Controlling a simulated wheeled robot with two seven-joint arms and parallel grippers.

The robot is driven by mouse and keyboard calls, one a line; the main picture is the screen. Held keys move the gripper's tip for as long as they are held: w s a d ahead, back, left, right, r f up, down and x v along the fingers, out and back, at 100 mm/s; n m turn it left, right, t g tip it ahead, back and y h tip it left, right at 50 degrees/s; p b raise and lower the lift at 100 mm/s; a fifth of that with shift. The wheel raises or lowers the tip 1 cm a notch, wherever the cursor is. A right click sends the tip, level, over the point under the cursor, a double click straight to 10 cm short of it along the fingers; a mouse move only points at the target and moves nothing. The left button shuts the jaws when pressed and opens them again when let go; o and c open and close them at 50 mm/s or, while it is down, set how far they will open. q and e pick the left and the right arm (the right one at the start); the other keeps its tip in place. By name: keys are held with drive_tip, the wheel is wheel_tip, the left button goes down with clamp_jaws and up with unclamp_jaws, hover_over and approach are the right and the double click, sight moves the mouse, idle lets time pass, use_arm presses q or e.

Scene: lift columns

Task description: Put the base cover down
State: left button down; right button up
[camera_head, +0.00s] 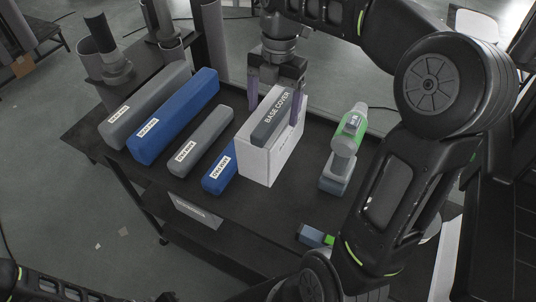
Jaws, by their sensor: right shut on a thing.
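The base cover (276,119) is a dark grey block with a white "BASE COVER" label. It is at the top of a white box (258,157) on the dark table. My right gripper (276,99) reaches down from above, with one finger on each side of the base cover, and is shut on it. Whether the cover rests on the box or hangs just above it cannot be told. Of my left arm, only a dark part shows at the bottom left; its gripper is out of view.
Long grey and blue labelled blocks (174,116) lie left of the white box on the table (255,215). A small blue and green item (315,236) lies at the front edge. Grey cylinders (103,62) stand at back left.

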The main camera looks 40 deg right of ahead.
drive_tip(key=shift+a, duration=0.1)
wheel_tip(320, 180, down, 6)
drive_tip(key=b, duration=0.4)
drive_tip(key=shift+b, duration=0.35)
drive_tip(key=shift+f, duration=0.15)
wheel_tip(320, 180, down, 4)
drive_tip(key=shift+r, duration=0.2)
drive_tip(key=shift+f, duration=0.15)
drive_tip(key=o, duration=1.5)
